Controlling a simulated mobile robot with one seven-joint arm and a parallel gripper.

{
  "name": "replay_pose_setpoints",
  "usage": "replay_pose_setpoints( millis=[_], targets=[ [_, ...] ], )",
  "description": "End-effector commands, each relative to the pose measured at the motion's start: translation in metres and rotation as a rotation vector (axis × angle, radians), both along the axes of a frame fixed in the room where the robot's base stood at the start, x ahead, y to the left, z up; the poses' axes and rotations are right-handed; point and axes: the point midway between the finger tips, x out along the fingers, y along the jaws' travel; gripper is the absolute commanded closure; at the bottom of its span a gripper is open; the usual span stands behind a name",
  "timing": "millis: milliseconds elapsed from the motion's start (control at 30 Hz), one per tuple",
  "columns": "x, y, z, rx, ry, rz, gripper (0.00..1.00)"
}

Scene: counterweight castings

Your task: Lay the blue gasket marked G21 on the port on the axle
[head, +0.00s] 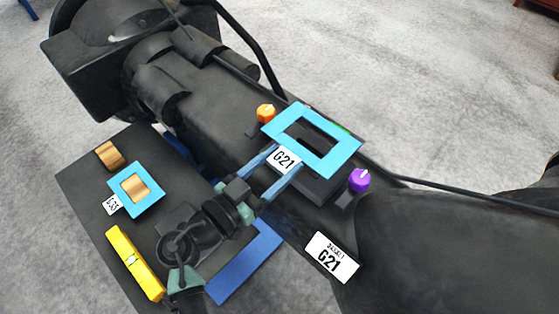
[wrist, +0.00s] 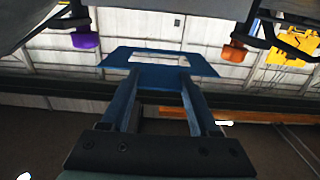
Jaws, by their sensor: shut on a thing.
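The blue gasket marked G21 (head: 343,158) is a flat rectangular frame with a white tag. My gripper (head: 283,162) is shut on its near, tagged side. The gasket extends beyond the fingers over the axle (head: 225,155), between an orange knob (head: 266,113) and a purple knob (head: 359,180). A dark raised block, seemingly the port (head: 318,188), shows partly below it; the gasket hides the rest. I cannot tell whether they touch. The wrist view shows the gasket (wrist: 150,78) across the fingertips (wrist: 158,80). A white plate reading G21 (head: 331,258) sits on the axle.
At left, a dark table (head: 85,185) holds another blue gasket (head: 123,185) around a brass block, another brass block (head: 109,154) and a yellow bar (head: 134,262). A green part (head: 341,128) shows behind the held gasket. A black cable (head: 455,190) runs right.

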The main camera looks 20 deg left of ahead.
Motion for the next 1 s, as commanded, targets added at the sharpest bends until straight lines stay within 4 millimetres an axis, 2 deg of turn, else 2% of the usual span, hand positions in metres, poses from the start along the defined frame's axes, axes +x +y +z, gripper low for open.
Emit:
replay_pose_setpoints(
  millis=[167, 633, 1000],
  targets=[
    [-0.002, 0.001, -0.005, 0.0, 0.001, 0.001, 0.91],
    [-0.002, 0.0, -0.049, 0.001, 0.001, 0.0, 0.91],
    [-0.002, 0.001, -0.054, 0.0, 0.001, 0.001, 0.91]
  ],
)
